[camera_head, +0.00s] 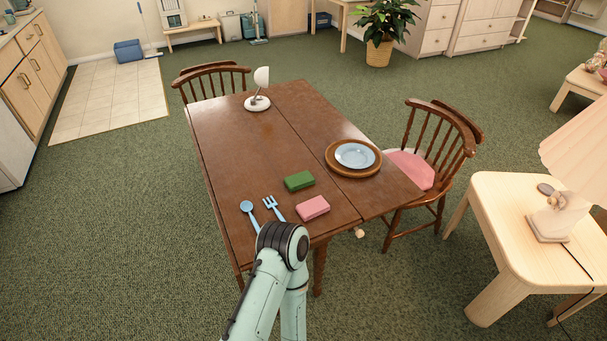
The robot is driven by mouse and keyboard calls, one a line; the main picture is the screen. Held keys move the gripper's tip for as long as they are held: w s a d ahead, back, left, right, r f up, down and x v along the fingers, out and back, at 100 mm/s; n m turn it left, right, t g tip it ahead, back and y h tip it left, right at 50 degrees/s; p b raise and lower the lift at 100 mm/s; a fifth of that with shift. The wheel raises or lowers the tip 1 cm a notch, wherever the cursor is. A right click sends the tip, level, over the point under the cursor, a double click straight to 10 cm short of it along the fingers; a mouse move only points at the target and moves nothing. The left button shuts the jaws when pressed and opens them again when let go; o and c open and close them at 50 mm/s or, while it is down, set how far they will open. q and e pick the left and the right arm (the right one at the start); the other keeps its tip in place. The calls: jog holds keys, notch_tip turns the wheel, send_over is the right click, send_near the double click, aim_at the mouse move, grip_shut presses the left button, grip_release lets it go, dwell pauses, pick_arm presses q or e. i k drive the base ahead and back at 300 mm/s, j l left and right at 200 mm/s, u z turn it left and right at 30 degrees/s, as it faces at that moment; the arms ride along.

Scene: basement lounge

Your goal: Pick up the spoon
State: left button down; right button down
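The light blue spoon (247,208) lies on the brown wooden table (225,135), near its front left corner. Its round bowl points to the back, and the lower end of its handle runs up to my arm, which may hide it. One pale green arm of mine comes in from the bottom, with its dark joint just in front of the spoon and over the table's front edge. No gripper fingers show. I cannot tell whether a gripper is hidden behind that joint or touches the spoon.
A light blue fork (270,204) lies right of the spoon. A green block (299,181) and a pink block (313,207) lie further right. A plate (355,155) on a round brown mat and a white lamp (258,102) stand further back. Chairs (437,150) flank the table.

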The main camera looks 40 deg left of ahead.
aim_at(245, 206)
jog(key=u, duration=2)
jog(key=i+j+z, duration=0.1)
jog(key=z, duration=0.35)
jog(key=j+z, duration=0.25)
jog(key=z, duration=0.25)
jog(key=i+j+z, duration=0.1)
jog(key=j+z, duration=0.15)
jog(key=j, duration=0.3)
jog(key=i+j+z, duration=0.1)
jog(key=j+z, duration=0.15)
jog(key=j, duration=0.3)
jog(key=j+z, duration=0.2)
jog(key=j, duration=0.85)
